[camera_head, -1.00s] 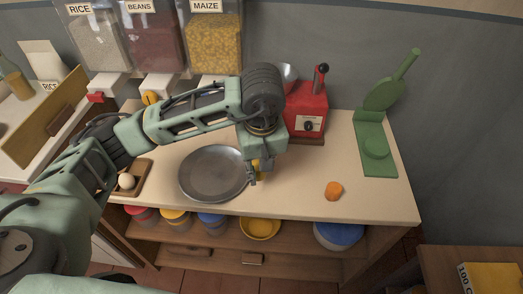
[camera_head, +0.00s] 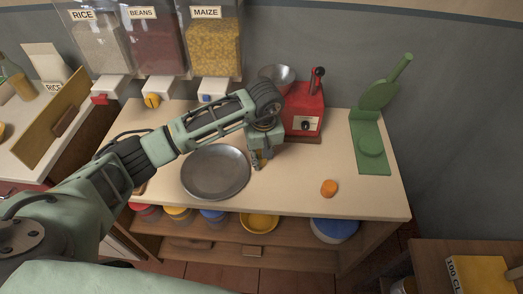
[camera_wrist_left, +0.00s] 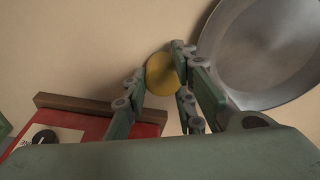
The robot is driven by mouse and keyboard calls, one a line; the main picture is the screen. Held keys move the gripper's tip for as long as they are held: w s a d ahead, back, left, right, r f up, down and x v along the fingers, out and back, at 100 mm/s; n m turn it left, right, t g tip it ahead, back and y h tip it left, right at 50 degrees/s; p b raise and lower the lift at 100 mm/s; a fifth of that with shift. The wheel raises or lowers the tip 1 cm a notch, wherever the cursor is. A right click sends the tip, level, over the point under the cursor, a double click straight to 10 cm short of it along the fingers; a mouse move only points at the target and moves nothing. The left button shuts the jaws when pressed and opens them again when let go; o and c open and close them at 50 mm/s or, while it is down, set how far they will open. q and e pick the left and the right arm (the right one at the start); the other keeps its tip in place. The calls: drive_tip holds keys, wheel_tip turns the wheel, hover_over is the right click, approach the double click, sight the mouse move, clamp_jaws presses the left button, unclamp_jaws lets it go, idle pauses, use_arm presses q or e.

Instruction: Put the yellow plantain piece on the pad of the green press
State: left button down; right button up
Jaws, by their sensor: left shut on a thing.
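The yellow plantain piece (camera_wrist_left: 161,74) is between the fingers of my left gripper (camera_wrist_left: 158,82) in the left wrist view. The gripper is shut on it. In the head view my left gripper (camera_head: 259,161) points down over the counter, just right of the pan, and the piece is mostly hidden by the fingers. The green press (camera_head: 374,162) stands at the right of the counter, open, with its lever arm raised and leaning back. Its round pad (camera_head: 370,146) is bare. The gripper is well left of the press. My right gripper is not in view.
A grey pan (camera_head: 215,172) lies left of the gripper. A red grinder (camera_head: 304,110) with a metal bowl stands behind it, between gripper and press. An orange piece (camera_head: 329,188) lies near the front edge. The counter (camera_head: 300,170) between pan and press is mostly clear.

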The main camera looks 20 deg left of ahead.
use_arm(q)
drive_tip(key=shift+f, duration=0.1)
drive_tip(key=shift+f, duration=0.1)
drive_tip(key=c, duration=1.4)
unclamp_jaws()
drive_tip(key=shift+c, duration=0.2)
